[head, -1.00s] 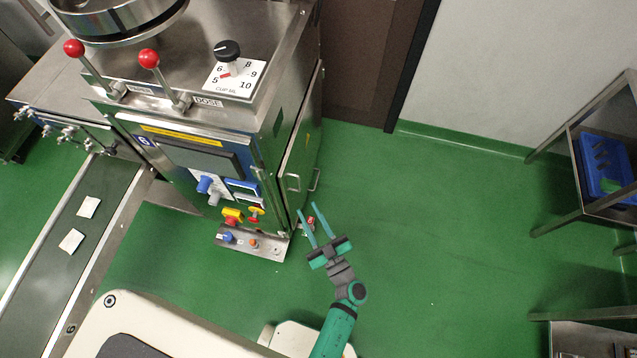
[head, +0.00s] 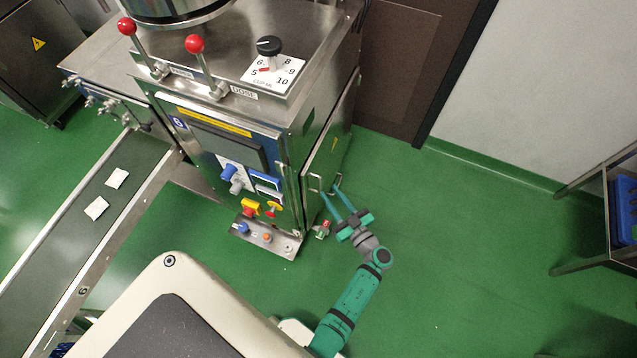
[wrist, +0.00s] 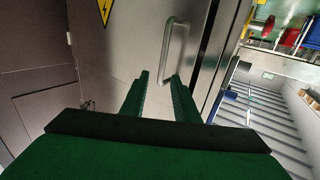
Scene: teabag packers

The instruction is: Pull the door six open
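The machine marked 6 (head: 235,135) stands at upper left in the head view. Its door (head: 322,150) is the grey metal panel on the right side and looks shut. Metal bar handles, including one at the front edge (head: 314,182), show low on that side. In the wrist view the door (wrist: 140,45) carries an upright bar handle (wrist: 175,48). My gripper (head: 331,191) is at the lower part of the door. Its fingers (wrist: 159,78) are apart, with the handle just beyond the tips, nearer the right finger. No grip on the handle shows.
A control box (head: 262,236) with knobs juts out at the machine's front foot. A conveyor (head: 125,225) runs at left. A brown door (head: 398,65) stands behind. Green floor (head: 450,230) is clear to the right, up to a metal rack (head: 595,225).

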